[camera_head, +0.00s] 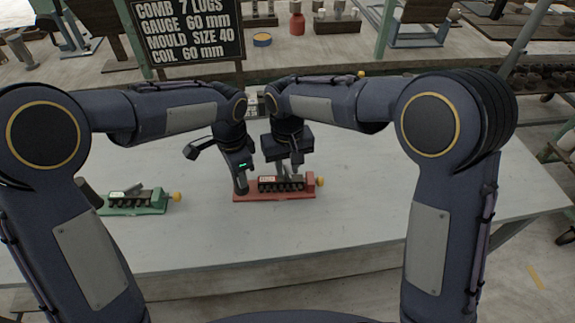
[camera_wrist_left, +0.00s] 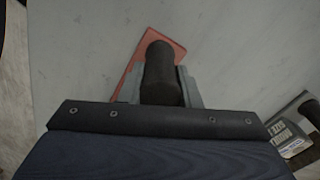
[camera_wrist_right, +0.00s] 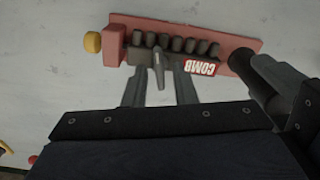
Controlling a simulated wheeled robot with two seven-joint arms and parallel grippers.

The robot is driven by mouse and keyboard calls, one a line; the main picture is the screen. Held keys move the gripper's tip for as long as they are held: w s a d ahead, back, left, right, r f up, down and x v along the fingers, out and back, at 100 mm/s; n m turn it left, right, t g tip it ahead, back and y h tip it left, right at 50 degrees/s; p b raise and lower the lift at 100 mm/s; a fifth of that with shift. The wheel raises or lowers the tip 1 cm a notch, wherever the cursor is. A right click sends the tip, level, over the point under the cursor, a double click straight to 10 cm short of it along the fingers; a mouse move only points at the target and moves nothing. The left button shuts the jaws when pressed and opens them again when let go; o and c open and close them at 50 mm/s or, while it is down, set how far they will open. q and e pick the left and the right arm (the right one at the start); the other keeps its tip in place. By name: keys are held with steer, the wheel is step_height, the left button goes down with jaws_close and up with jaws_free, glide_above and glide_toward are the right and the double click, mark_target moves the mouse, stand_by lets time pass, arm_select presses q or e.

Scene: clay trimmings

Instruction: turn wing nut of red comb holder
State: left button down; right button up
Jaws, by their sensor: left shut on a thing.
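The red comb holder (camera_head: 240,197) lies on the table, with a dark comb bar labelled COMB and a row of dark logs; it also shows in the right wrist view (camera_wrist_right: 240,45). My left gripper (camera_head: 241,187) is shut on a dark upright cylindrical post (camera_wrist_left: 160,72) at the holder's left end. The grey wing nut (camera_wrist_right: 158,66) stands out from the comb bar. My right gripper (camera_wrist_right: 159,90) is open above the holder, its fingers on either side of the wing nut with gaps showing. In the head view the right gripper (camera_head: 292,172) partly hides the nut.
A yellow knob (camera_head: 320,181) is at the holder's right end. A black sign (camera_head: 188,30) stands behind. The table (camera_head: 390,215) is clear on the right.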

mark_target(288, 170)
steer(key=shift+o, duration=0.2)
steer(key=shift+r, duration=0.1)
step_height(288, 170, up, 12)
stand_by(0.4)
arm_select(q)
steer(key=c, duration=1)
jaws_free()
steer(key=shift+r, duration=0.1)
